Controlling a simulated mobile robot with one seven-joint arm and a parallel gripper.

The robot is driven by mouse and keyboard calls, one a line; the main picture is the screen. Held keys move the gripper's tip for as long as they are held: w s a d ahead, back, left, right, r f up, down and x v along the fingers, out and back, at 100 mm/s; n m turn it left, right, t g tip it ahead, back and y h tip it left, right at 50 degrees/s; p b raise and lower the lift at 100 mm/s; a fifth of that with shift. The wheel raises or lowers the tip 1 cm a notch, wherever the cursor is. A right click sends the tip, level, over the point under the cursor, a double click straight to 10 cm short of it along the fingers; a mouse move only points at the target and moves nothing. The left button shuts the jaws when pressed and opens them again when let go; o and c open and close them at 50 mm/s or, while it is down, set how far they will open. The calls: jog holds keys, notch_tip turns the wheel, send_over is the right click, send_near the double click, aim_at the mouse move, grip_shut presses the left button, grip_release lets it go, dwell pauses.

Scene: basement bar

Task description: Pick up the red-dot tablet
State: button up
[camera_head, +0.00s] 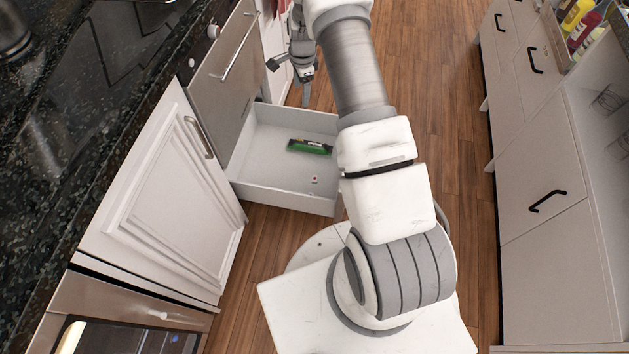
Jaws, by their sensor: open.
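A tiny pale item with a reddish mark (315,179), which looks like the red-dot tablet, lies on the floor of an open white drawer (262,192), near its front. It is too small to make out in detail. My gripper (291,72) is at the top of the view, beyond the drawer's far side and well apart from the tablet. It is small and partly hidden by my arm, and it is open with nothing visible in it.
A green packaged item (311,147) lies in the drawer behind the tablet. My arm hides the drawer's right end. A dark counter (60,150) and white cabinet door (165,195) stand left, cabinets (545,215) right. Wooden floor (445,110) between is clear.

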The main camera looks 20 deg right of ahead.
notch_tip(320, 180, down, 16)
jog(key=s+d+m+b, duration=0.2)
jog(key=m, duration=0.1)
jog(key=m+g+b, duration=0.1)
jog(key=m+b, duration=0.1)
jog(key=b, duration=0.5)
send_over(315, 178)
jog(key=f, duration=2.2)
jog(key=shift+w, duration=0.25)
jog(key=shift+s+f+b, duration=0.15)
jog(key=shift+f+b, duration=0.45)
jog(key=shift+f, duration=0.95)
jog(key=shift+s+f+b, duration=0.15)
jog(key=shift+f+b, duration=0.45)
jog(key=shift+f, duration=0.9)
jog(key=shift+r, duration=0.1)
grip_shut()
